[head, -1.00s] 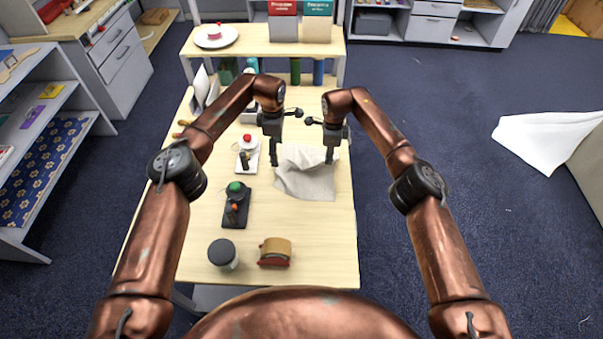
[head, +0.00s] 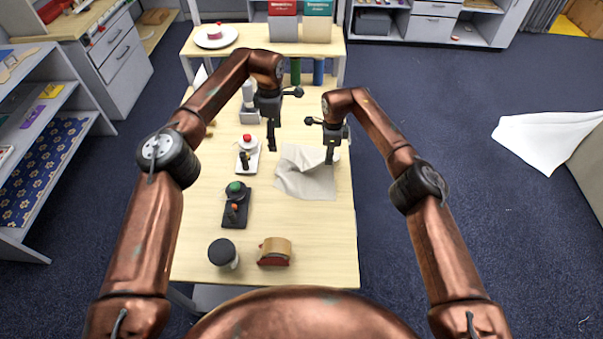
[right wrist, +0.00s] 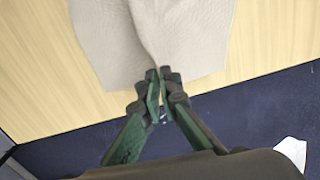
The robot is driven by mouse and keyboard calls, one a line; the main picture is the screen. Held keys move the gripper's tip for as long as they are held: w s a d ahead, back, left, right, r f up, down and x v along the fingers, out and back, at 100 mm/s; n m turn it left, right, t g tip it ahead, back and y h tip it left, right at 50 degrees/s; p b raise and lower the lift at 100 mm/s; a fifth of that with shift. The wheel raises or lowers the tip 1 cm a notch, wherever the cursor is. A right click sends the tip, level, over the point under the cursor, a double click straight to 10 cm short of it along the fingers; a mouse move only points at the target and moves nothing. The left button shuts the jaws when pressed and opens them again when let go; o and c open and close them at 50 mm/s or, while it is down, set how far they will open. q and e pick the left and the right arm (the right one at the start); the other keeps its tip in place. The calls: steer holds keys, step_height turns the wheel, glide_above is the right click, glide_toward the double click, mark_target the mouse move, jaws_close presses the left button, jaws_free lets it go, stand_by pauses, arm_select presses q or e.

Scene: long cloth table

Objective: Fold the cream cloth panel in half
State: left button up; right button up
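The cream cloth panel (head: 305,178) lies wrinkled on the right part of the table, with uneven edges. It also shows in the right wrist view (right wrist: 165,35), with a crease running to my right fingertips. My right gripper (head: 329,160) is at the cloth's right edge. In the right wrist view its fingertips (right wrist: 158,78) are together at the cloth's edge, and the cloth gathers between them. My left gripper (head: 271,148) is above and left of the cloth's far left corner, apart from it. Its finger gap cannot be made out.
Left of the cloth stand a white-based device with a red button (head: 247,150) and a black-based one with a green button (head: 235,205). A dark-lidded jar (head: 223,254) and a tape dispenser (head: 275,251) stand nearer. The table (head: 318,235) is bare in front of the cloth.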

steer(key=o, duration=0.5)
steer(key=shift+o, duration=0.4)
steer(key=o, duration=0.6)
steer(key=shift+c, duration=0.2)
steer(key=o, duration=0.6)
steer(key=shift+o, duration=0.2)
steer(key=shift+r, duration=0.15)
steer(key=shift+r+p, duration=0.95)
steer(key=shift+r, duration=1.7)
